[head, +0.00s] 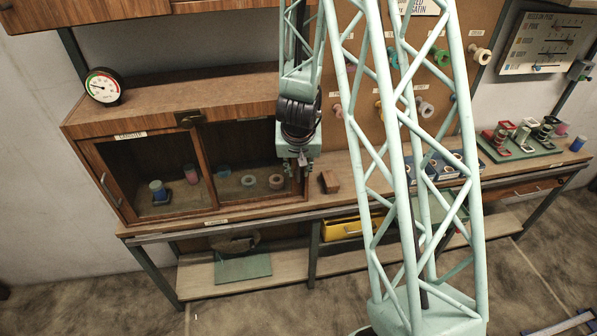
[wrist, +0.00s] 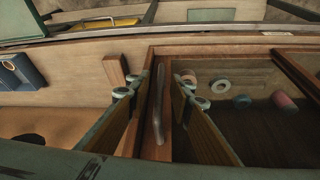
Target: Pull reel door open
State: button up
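The reel cabinet has two glazed wooden doors that look shut. The right door (head: 208,178) has several reels behind its glass. Its upright metal handle (wrist: 158,105) is on the door's edge stile, seen in the wrist view. My gripper (head: 300,167) is at this door's right edge in the head view. In the wrist view my gripper (wrist: 162,87) is open, with one finger on each side of the handle and visible gaps between. The handle is hidden behind my gripper in the head view.
A small wooden block (head: 329,181) stands on the bench just right of the door. Blue holders (head: 440,166) are farther right. The left door (head: 107,178) has its own handle. A dial gauge (head: 103,87) is on the cabinet top. A yellow bin (head: 342,229) sits below the bench.

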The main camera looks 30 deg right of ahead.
jog(key=shift+w+f, duration=0.1)
jog(key=shift+f, duration=0.05)
jog(key=shift+c, duration=0.2)
grip_shut()
